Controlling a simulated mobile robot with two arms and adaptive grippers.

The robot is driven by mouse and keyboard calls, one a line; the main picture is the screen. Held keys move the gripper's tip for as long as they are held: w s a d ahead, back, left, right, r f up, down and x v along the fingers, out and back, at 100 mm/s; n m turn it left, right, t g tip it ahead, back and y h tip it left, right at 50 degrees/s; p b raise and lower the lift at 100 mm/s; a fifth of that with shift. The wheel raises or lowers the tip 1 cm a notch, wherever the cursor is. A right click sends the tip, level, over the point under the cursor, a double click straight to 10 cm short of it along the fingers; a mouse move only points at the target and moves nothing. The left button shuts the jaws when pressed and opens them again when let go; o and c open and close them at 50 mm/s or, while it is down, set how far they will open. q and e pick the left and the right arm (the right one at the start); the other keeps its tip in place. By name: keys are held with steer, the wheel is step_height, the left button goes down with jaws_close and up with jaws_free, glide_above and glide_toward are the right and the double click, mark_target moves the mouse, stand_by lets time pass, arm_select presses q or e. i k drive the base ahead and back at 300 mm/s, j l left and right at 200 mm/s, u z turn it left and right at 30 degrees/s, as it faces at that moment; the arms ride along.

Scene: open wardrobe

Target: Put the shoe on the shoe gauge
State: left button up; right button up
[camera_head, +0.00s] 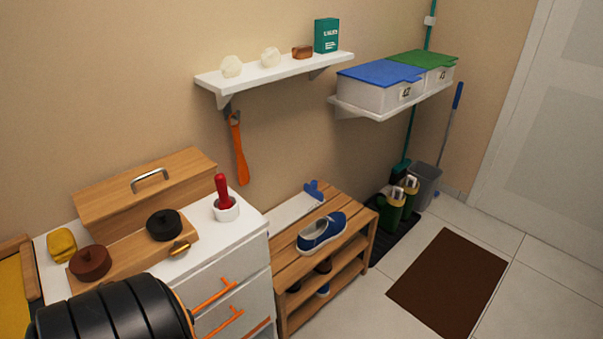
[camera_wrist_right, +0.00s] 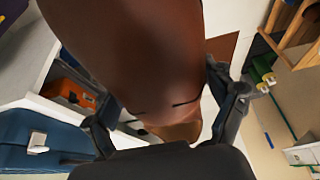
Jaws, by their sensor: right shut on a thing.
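My right gripper (camera_wrist_right: 168,112) is shut on a large brown thing (camera_wrist_right: 135,50), smooth and leather-like, probably a shoe. It fills the middle of the right wrist view, with one finger on each side, and its far end is cut off by the picture edge. In the head view the shoe gauge (camera_head: 292,213), a white plate with a blue slider, lies on the top of the wooden shoe rack, toward the wall. A blue shoe (camera_head: 322,233) with a pale sole sits on the rack's top, in front of the gauge. My left gripper is not in view.
A white drawer cabinet (camera_head: 247,262) with orange handles stands left of the rack (camera_head: 284,252), carrying a wooden box (camera_head: 148,190) and round brushes. Wall shelves hang above. Green boots (camera_head: 390,212) stand right of the rack. A brown mat (camera_head: 450,282) lies on open floor.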

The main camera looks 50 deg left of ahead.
mark_target(285, 214)
steer(key=i+u, duration=0.35)
steer(key=i+l+u, duration=0.2)
steer(key=i+u, duration=0.2)
steer(key=i+l+u, duration=0.35)
steer(key=i+j, duration=0.05)
